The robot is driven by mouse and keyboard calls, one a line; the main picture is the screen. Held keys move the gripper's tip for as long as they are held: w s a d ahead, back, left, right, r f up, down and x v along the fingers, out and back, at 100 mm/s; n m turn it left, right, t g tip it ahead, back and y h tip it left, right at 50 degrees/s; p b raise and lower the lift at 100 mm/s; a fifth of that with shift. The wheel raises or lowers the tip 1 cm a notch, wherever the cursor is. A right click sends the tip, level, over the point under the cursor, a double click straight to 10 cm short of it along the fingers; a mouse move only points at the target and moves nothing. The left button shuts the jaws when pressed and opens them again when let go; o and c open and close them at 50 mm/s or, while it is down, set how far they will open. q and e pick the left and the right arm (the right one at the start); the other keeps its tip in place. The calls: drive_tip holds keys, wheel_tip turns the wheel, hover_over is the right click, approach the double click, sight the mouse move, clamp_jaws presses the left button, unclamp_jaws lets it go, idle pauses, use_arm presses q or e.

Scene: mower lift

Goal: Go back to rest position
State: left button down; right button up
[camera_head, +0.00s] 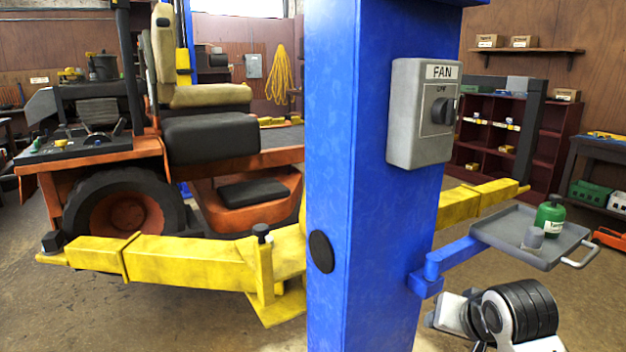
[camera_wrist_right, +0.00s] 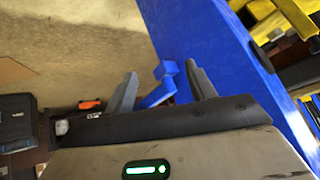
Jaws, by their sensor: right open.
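My right gripper (camera_head: 452,316) is low at the right of the head view, beside the blue lift post (camera_head: 345,200). In the right wrist view its two fingers (camera_wrist_right: 162,88) are apart with nothing held between them. The blue bracket arm (camera_wrist_right: 158,95) shows beyond the gap. My left gripper is not in view. A grey switch box marked FAN (camera_head: 405,120), with a black knob (camera_head: 443,110), is fixed to the post above my right gripper.
A grey tray (camera_head: 510,245) on a blue bracket holds a green bottle (camera_head: 550,215) and a grey piece. Yellow lift arms (camera_head: 190,258) reach out left, near an orange mower (camera_head: 90,170). Dark red shelves (camera_head: 500,135) stand behind. Floor at the lower left is clear.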

drive_tip(key=s+a+f+n+g, duration=0.1)
drive_tip(key=s+f+n, duration=0.1)
drive_tip(key=s+f, duration=0.5)
drive_tip(key=s+a+f+n+g, duration=0.1)
drive_tip(key=s+f+n+g, duration=0.1)
drive_tip(key=s, duration=0.9)
drive_tip(key=s+a+f+n+g, duration=0.1)
drive_tip(key=s+f+n, duration=0.1)
drive_tip(key=s+f, duration=0.5)
drive_tip(key=w+a+f+t+y, duration=0.3)
drive_tip(key=w+a+f+t, duration=0.2)
drive_tip(key=t, duration=0.1)
drive_tip(key=shift+n, duration=0.3)
